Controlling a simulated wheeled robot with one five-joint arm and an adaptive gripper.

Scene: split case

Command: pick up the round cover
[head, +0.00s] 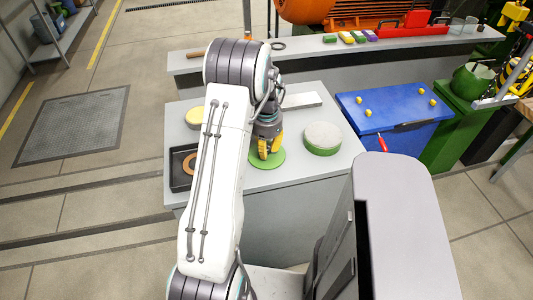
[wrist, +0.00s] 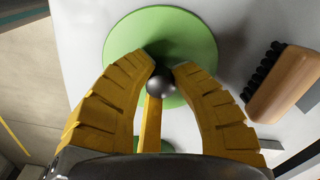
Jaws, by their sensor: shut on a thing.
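The round cover is a flat green disc (head: 278,160) with a dark ball knob, over the front of the grey bench in the head view. In the wrist view the green cover (wrist: 137,38) fills the top middle, with its dark knob (wrist: 160,88) between the fingers. My gripper (head: 265,153) points down over the cover, its yellow fingers (wrist: 163,80) shut on the knob. I cannot tell whether the cover touches the bench top or is slightly above it. A green round case (head: 323,148) with a pale top stands to the right of the cover.
The grey bench (head: 290,183) also holds a black tray (head: 178,183) with a brown ring and a pale flat plate (head: 302,100). A wooden brush (wrist: 287,88) lies close right of the cover. A blue box (head: 400,108) with yellow knobs stands right of the bench.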

